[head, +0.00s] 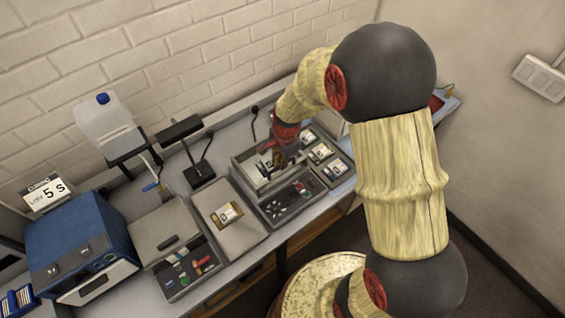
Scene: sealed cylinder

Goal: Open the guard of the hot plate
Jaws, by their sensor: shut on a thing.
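My gripper (277,158) is at the right-hand bench unit, low over its framed top. It is shut on a small part there, which looks like the guard (253,166) of the hot plate. The fingers and my wrist hide much of this part, so its handle and how far it stands open cannot be made out. A dark control panel (287,200) with several small knobs lies along the unit's front. My arm comes in from the right and passes above the bench.
To the left are a grey tray with a card (228,213), a grey-lidded unit (165,236) with a dark handle, and a blue box (80,247). A lamp (190,150) and a water container (106,122) stand behind. Small cards (320,152) lie right of the gripper.

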